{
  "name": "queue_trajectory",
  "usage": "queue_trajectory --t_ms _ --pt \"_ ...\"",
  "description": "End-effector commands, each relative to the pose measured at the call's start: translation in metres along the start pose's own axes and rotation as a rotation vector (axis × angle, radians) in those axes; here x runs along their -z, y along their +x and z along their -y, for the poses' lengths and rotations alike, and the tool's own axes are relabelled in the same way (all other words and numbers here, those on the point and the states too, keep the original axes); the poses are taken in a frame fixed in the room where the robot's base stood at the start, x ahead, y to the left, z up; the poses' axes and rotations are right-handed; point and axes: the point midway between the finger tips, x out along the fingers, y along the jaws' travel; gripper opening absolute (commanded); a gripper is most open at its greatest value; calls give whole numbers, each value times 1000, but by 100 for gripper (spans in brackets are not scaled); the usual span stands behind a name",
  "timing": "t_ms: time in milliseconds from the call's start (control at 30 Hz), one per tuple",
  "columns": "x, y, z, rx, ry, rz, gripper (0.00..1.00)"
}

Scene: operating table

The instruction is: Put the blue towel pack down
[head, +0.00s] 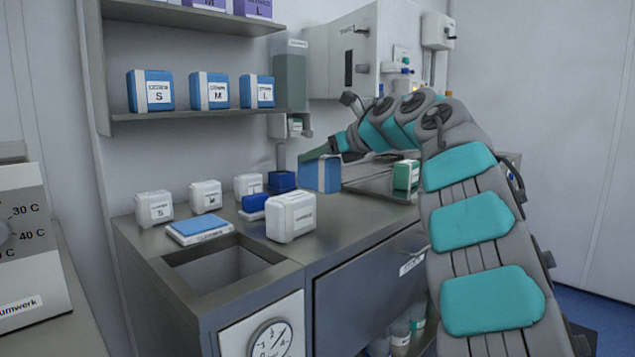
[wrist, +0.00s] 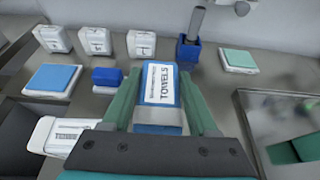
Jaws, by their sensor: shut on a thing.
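In the head view my gripper (head: 318,151) comes from the right and holds the pack over the grey counter (head: 345,228), behind a white box. The pack appears raised above the counter, but the exact gap is hard to tell.
White boxes (head: 154,208) line the back of the counter near a dark blue holder (head: 281,181). A blue-topped pad (head: 200,230) lies by an open sink (head: 216,268). A larger white box (head: 291,216) stands in front; a metal tray (wrist: 250,112) is right.

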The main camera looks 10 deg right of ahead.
Motion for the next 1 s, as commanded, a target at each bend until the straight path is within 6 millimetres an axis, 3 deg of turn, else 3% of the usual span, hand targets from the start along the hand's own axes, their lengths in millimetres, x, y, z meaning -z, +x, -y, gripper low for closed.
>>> queue_trajectory --t_ms 467,800,1000 --pt "24 9 0 2 1 2 0" --pt "51 20 0 2 4 0 0" --pt "55 22 1 2 1 2 0"
